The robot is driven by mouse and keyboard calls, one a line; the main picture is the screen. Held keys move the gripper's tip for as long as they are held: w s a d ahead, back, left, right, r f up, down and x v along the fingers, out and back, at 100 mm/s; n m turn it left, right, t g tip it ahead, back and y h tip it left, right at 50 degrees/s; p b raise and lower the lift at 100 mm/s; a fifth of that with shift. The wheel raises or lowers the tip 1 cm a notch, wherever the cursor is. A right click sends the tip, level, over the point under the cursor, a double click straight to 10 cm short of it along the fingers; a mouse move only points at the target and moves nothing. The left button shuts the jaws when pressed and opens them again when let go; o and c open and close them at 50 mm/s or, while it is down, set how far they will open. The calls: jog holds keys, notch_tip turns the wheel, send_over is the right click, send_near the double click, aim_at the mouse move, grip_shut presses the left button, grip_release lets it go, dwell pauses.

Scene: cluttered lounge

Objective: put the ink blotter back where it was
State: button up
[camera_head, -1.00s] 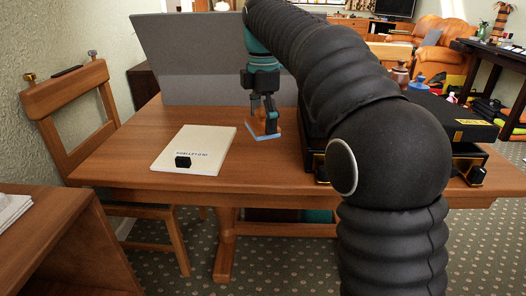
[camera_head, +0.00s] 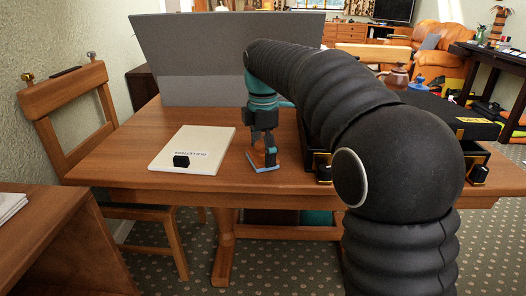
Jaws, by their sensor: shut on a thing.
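The ink blotter seems to be the small orange and blue piece (camera_head: 257,160) below my fingers. It is at the middle of the wooden table (camera_head: 215,185), right of the white pad. My gripper (camera_head: 266,152) points down from the teal wrist and is shut on this piece. The fingers hide part of it. I cannot tell whether its underside touches the tabletop or hangs just above it.
A grey panel (camera_head: 215,60) stands behind. A black case (camera_head: 440,105) is at the right. A wooden chair (camera_head: 75,130) stands left.

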jog(key=shift+f, duration=0.1)
jog(key=o, duration=0.7)
jog(key=shift+o, duration=0.2)
notch_tip(320, 180, up, 12)
jog(key=shift+r+p, duration=0.15)
jog(key=shift+p, duration=1)
